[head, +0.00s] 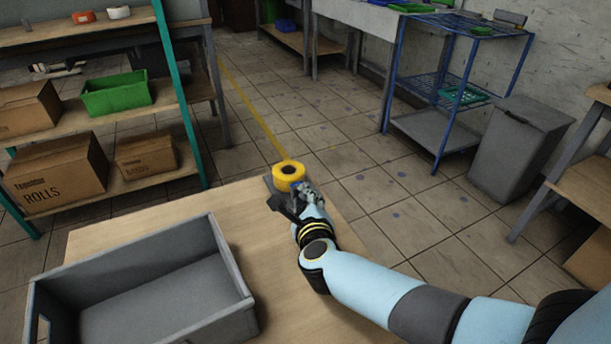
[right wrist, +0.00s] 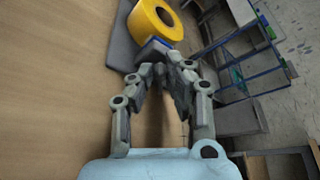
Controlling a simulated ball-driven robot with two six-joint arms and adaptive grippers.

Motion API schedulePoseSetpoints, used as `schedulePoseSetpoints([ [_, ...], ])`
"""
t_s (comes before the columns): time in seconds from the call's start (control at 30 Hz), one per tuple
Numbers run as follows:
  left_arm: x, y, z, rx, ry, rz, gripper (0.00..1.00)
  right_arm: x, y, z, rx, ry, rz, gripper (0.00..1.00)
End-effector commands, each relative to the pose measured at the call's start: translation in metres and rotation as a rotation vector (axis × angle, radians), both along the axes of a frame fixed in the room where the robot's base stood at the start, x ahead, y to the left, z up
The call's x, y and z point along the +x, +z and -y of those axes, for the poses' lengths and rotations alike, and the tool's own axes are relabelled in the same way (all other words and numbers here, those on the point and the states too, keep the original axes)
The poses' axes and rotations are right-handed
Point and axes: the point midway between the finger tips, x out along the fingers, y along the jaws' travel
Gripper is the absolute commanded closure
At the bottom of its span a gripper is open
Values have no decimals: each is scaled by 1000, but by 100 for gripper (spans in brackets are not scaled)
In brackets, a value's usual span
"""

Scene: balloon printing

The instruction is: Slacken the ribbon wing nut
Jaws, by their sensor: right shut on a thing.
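A yellow ribbon roll (head: 289,176) with a dark core sits on a dark grey base (head: 270,187) at the table's far edge. It also shows at the top of the right wrist view (right wrist: 141,24). A small blue part, which I take for the wing nut (right wrist: 153,47), shows beside the roll, just beyond my fingertips. My right gripper (right wrist: 165,68) is shut on it, and the fingers cover much of it. In the head view the right gripper (head: 303,190) hides most of the nut. My left gripper is out of view.
A grey open bin (head: 150,285) stands on the wooden table (head: 262,240) at front left and looks empty. Shelves with cardboard boxes (head: 60,170) and a green crate (head: 116,96) stand behind left. A blue rack (head: 440,85) and grey waste bin (head: 520,150) stand right.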

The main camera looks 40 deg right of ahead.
Motion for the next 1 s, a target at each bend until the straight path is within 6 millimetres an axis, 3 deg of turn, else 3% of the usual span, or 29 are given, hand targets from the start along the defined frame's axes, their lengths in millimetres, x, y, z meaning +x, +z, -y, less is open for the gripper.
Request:
schedulePoseSetpoints([
  [0.5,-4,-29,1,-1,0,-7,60,6,-4,-3,-413,1,-121,100],
  [1.0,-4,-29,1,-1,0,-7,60,7,-1,-3,-449,1,-131,100],
])
